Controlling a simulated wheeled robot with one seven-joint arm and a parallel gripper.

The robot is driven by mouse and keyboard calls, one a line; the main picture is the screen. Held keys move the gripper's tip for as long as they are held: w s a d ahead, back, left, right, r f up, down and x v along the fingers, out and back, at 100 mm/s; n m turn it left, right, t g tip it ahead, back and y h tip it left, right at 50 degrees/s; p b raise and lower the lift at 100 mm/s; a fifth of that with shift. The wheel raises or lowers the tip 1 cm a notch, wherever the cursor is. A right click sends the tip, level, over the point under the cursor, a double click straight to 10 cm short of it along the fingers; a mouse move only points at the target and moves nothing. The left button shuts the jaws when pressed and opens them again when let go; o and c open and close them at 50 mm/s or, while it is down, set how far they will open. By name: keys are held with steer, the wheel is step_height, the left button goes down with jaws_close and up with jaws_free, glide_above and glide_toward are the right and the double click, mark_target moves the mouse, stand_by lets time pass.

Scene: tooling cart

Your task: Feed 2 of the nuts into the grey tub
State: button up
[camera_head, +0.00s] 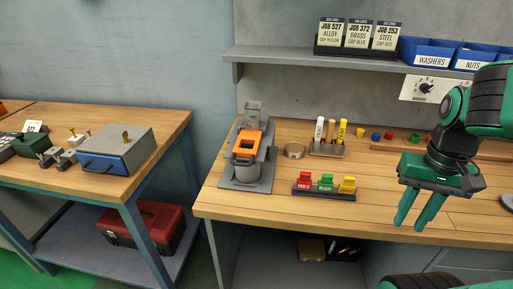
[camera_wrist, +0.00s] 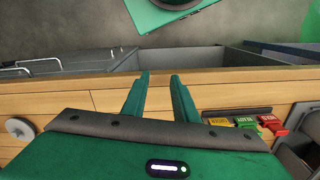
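The blue bin labelled NUTS (camera_head: 474,64) stands on the wall shelf at the upper right; the nuts inside cannot be made out. A grey round tub-like vessel with a handle (camera_head: 246,173) sits on the bench, in a stand with an orange part above it; I cannot tell for certain that it is the grey tub. My gripper (camera_head: 418,218) points down over the right front of the bench, well right of the vessel and below the bin. Its two green fingers are apart with nothing between them, also in the wrist view (camera_wrist: 160,80).
A blue WASHERS bin (camera_head: 431,60) sits left of the nuts bin. Coloured HOLD, READY blocks (camera_head: 325,187) stand in a rack, also in the wrist view (camera_wrist: 247,123). Behind are a marker holder (camera_head: 327,149), tape roll (camera_head: 294,150) and small coloured caps (camera_head: 376,136).

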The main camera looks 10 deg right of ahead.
steer(key=shift+d, duration=0.2)
steer(key=w+r+n, duration=0.3)
steer(key=w+r, duration=0.1)
steer(key=w, duration=0.1)
step_height(320, 180, up, 14)
steer(key=f+n+t+h, duration=0.1)
steer(key=n+t, duration=0.1)
steer(key=n, duration=1.5)
glide_above(239, 154)
steer(key=s+a, duration=0.1)
steer(key=s, duration=0.4)
steer(key=f, duration=0.3)
steer(key=w+f, duration=0.1)
steer(key=f, duration=0.5)
steer(key=shift+w+d+f, duration=0.15)
steer(key=shift+d+f, duration=0.15)
steer(key=shift+c, duration=0.2)
